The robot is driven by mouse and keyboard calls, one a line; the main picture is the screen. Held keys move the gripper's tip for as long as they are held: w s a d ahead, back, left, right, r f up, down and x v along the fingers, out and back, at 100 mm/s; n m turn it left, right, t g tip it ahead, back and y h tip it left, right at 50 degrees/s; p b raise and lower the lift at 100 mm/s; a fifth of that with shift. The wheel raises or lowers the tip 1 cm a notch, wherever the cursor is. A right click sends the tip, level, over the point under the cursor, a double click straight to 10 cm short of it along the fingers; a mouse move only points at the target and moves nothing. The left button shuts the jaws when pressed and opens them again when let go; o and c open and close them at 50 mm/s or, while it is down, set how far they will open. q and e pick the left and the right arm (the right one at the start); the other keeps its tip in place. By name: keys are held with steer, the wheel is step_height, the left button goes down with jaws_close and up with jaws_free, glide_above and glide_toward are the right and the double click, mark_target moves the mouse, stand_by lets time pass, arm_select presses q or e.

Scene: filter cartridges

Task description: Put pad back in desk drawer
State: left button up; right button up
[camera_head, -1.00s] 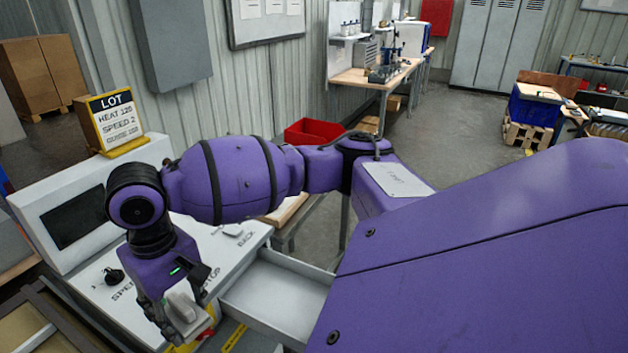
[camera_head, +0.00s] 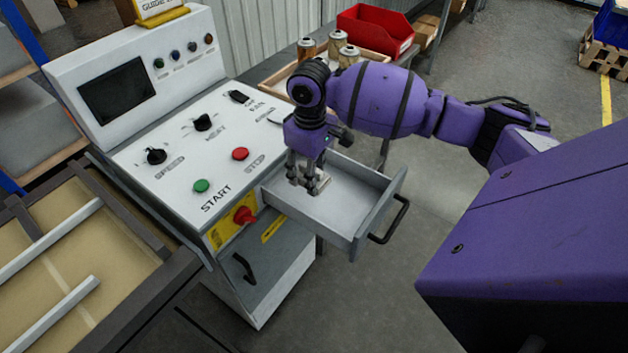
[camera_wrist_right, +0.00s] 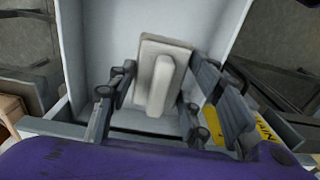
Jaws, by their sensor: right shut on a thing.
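The pad (camera_wrist_right: 158,82) is a pale grey-beige plate with a raised ridge, seen between the fingers of my right gripper in the right wrist view. My right gripper (camera_head: 309,184) is shut on it and points down over the open drawer (camera_head: 345,210). Only a small pale bit of the pad (camera_head: 320,184) shows in the head view. The light grey drawer also shows below the pad in the right wrist view (camera_wrist_right: 95,45). I cannot tell whether the pad touches the drawer floor. My left gripper is not in view.
The drawer juts from the control console (camera_head: 150,150), its black handle (camera_head: 390,222) facing right. A red stop knob (camera_head: 244,215) is left of the drawer. Several canisters (camera_head: 349,55) and a red bin (camera_head: 375,32) stand behind. Floor right of the drawer is clear.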

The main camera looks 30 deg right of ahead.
steer(key=d+f, duration=0.1)
steer(key=w+f, duration=0.1)
steer(key=shift+w+d+f, duration=0.15)
steer(key=shift+d+f, duration=0.2)
steer(key=f, duration=0.3)
steer(key=shift+w+d+f+b, duration=0.15)
steer(key=shift+d+f+b, duration=0.05)
steer(key=shift+f+b, duration=0.1)
steer(key=shift+r, duration=0.1)
steer(key=o, duration=1.5)
steer(key=shift+c, duration=0.2)
step_height(320, 180, up, 12)
steer(key=shift+r+p, duration=0.1)
steer(key=shift+p, duration=0.4)
